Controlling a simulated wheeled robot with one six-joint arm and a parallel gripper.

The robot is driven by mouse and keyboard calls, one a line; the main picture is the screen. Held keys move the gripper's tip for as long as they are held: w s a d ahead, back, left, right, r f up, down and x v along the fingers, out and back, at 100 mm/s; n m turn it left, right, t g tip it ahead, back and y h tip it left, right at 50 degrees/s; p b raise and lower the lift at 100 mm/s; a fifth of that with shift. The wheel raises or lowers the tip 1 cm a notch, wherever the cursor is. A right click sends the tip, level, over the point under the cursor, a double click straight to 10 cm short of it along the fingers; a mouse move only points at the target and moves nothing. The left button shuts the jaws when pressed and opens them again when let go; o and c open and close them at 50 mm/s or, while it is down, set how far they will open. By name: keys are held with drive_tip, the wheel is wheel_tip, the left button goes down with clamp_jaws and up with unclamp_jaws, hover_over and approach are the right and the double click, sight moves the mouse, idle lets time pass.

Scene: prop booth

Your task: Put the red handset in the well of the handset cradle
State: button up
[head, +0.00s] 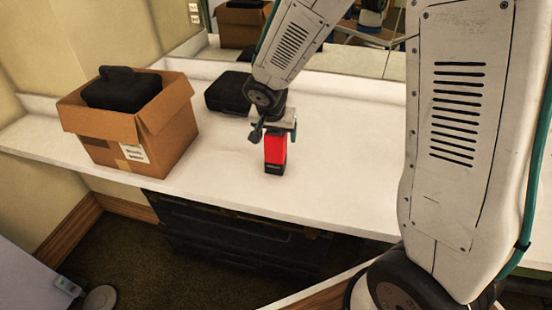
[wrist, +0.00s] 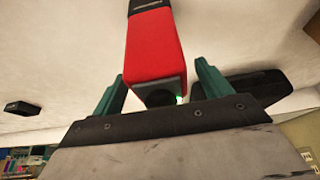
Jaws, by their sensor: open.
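The red handset (head: 275,150) stands upright on the white counter, with a black lower end. My gripper (head: 274,127) is directly above it, pointing down. In the wrist view the handset (wrist: 153,45) shows its red body and black near end. The teal fingers of my gripper (wrist: 160,85) are open on either side of that end, with a gap at each side. A small, low black object (wrist: 22,107) lies off to the left in the wrist view; it may be the handset cradle, but its well cannot be made out. I cannot pick out the cradle in the head view, where my arm covers part of the counter.
An open cardboard box (head: 145,140) holding a black case (head: 120,90) stands at the left. Another black case (head: 228,92) lies behind my gripper, towards the mirror (head: 345,58). The white counter (head: 340,165) is clear around the handset; its front edge is close.

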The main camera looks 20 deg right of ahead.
drive_tip(key=shift+w+f, duration=0.15)
drive_tip(key=shift+f, duration=0.2)
clamp_jaws()
drive_tip(key=shift+d+r, duration=0.1)
drive_tip(key=shift+r, duration=0.1)
